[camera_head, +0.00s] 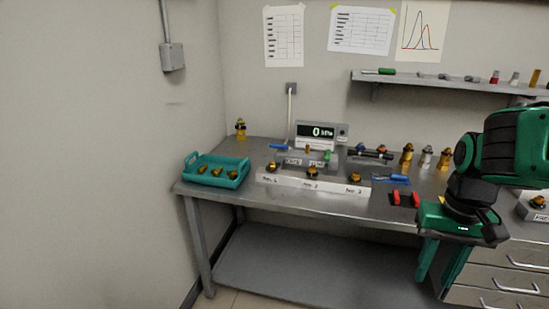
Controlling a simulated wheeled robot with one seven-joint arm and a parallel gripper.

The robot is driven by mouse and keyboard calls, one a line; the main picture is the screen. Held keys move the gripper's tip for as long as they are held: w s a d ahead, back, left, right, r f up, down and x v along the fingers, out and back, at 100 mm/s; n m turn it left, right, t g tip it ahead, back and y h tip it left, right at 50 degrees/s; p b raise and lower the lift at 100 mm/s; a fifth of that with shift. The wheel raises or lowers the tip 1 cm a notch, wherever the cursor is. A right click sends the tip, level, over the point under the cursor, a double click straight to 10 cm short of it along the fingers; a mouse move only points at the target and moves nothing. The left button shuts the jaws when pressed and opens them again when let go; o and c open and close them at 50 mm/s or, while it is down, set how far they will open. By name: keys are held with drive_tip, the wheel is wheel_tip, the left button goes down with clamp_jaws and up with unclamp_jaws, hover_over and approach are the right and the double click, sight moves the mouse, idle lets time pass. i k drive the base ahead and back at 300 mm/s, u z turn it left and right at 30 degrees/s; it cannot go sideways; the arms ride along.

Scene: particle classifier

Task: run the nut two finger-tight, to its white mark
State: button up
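A long white block (290,182) with three numbered places stands along the front of the bench. Three brass nut-like fittings sit on it, and the middle one (312,172) is above a label that seems to read 2. Its white mark is too small to make out. My gripper (442,264) hangs at the right, pointing down in front of the bench and drawers, well to the right of the block. Its two green fingers are apart with nothing seen between them.
A teal tray (216,182) with several brass fittings is at the bench's left. A display (321,130) reading 0 stands behind the block. Red parts (405,199), a blue tool (391,178) and several upright fittings (426,157) are to the right. A shelf (450,83) hangs above.

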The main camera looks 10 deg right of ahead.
sight(312, 169)
drive_tip(key=z, duration=0.05)
drive_tip(key=i, duration=1.05)
drive_tip(key=z, duration=0.3)
